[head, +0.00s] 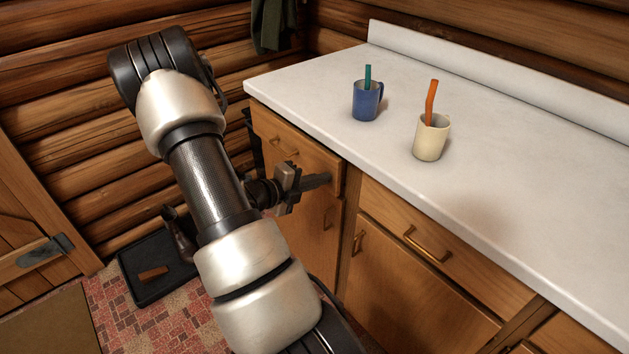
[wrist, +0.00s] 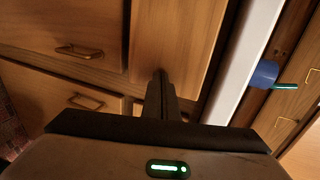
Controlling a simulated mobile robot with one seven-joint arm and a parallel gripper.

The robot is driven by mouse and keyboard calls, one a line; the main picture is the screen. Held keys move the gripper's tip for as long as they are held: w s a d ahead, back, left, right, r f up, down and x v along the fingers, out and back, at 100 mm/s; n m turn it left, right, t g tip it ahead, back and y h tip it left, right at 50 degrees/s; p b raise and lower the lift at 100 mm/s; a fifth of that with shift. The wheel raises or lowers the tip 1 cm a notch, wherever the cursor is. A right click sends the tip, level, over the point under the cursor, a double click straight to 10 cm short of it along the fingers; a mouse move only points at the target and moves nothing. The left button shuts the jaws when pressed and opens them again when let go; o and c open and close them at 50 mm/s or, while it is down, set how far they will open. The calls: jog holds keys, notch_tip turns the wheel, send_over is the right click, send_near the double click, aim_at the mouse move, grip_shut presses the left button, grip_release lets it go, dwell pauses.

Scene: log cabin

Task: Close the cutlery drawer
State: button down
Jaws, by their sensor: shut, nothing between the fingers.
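In the head view, the left drawer (head: 268,128) under the white counter has a wooden front with a brass handle (head: 285,148). Its front looks slightly proud of the cabinet; how far it stands out is hard to tell. My gripper (head: 328,179) is shut and empty, its fingertips at the lower right part of this front. In the wrist view, my closed fingers (wrist: 160,78) point at a wooden front panel (wrist: 185,35). Whether they touch it I cannot tell. My arm and gripper hide part of the cabinet below.
A blue mug (head: 365,102) with a teal stick and a cream mug (head: 430,140) with an orange stick stand on the counter (head: 500,190). Another drawer (head: 445,245) is at the right. A black tray (head: 150,288) lies on the floor at the left.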

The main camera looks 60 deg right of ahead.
jog(key=shift+s+d+r+p, duration=0.1)
jog(key=shift+s+d+p, duration=0.15)
jog(key=shift+d, duration=0.55)
jog(key=shift+s+d+r+p, duration=0.1)
jog(key=shift+s+d, duration=0.15)
jog(key=shift+d, duration=0.55)
jog(key=f+p+v, duration=0.1)
jog(key=p+v, duration=0.2)
jog(key=v, duration=1.1)
jog(key=shift+a+f+p, duration=0.35)
jog(key=shift+a+p, duration=0.05)
jog(key=shift+w, duration=0.1)
